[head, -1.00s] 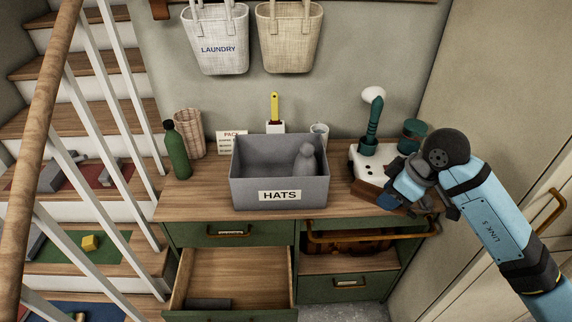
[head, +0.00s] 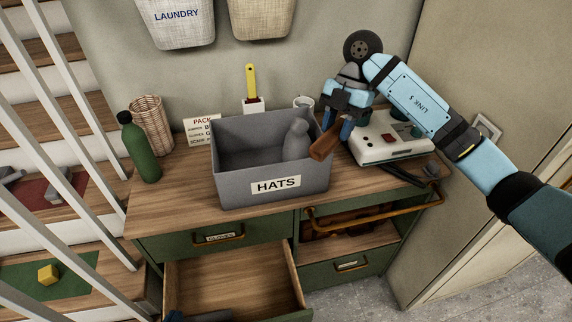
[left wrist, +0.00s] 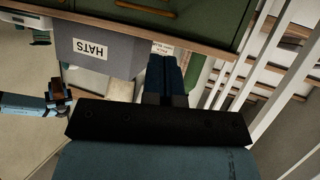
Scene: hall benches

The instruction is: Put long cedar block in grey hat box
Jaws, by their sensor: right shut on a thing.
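The grey hat box (head: 272,190), labelled HATS, stands on the wooden top of the green cabinet. A grey bottle-shaped thing (head: 296,142) is inside it, at the right. My right gripper (head: 339,126) is shut on the long cedar block (head: 324,144), a reddish-brown bar. The block is tilted, at the box's right rim in the head view; I cannot tell whether it touches the rim. The box also shows in the left wrist view (left wrist: 92,50). My left gripper (left wrist: 166,72) appears there with its blue fingers together, nothing visible between them.
A green bottle (head: 139,148), a wicker basket (head: 151,124) and a sign stand left of the box. A yellow-handled brush (head: 251,88) and a mug are behind. A white game-like device (head: 385,148) is at the right. The drawer (head: 235,285) below is open. Stair railings are left.

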